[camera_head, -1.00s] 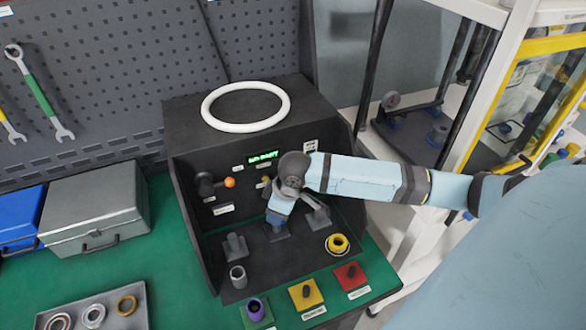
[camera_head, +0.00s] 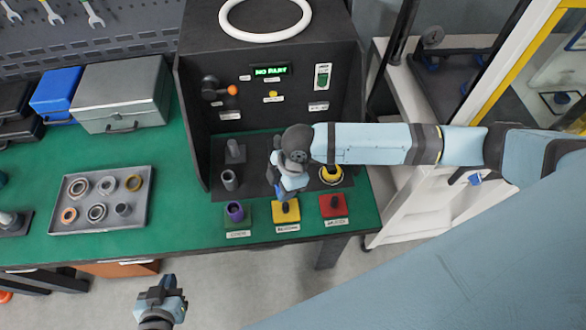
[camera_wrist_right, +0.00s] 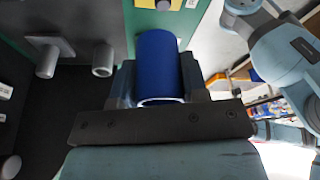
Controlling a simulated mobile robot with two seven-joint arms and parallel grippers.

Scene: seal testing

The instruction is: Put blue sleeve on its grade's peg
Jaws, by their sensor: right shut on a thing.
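My right gripper (camera_head: 283,188) is shut on the blue sleeve (camera_wrist_right: 158,65), which fills the middle of the right wrist view between the fingers. In the head view the gripper is low in front of the tester, just behind and above the yellow base (camera_head: 291,219) with its dark peg; it mostly hides the sleeve. A green base (camera_head: 245,224) carries a purple sleeve (camera_head: 235,211) on its peg. A red base (camera_head: 340,211) has a bare dark peg. The base labels are too small to read surely. My left gripper (camera_head: 170,282) hangs before the table; its jaw opening is unclear.
The dark tester (camera_head: 190,130) stands behind, its display (camera_head: 270,71) reading "NO PART", with an orange-knobbed lever (camera_head: 220,89). A yellow ring-shaped part (camera_head: 331,176) sits right of my right gripper. A tray (camera_head: 78,216) of several rings lies left. Green tabletop between is clear.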

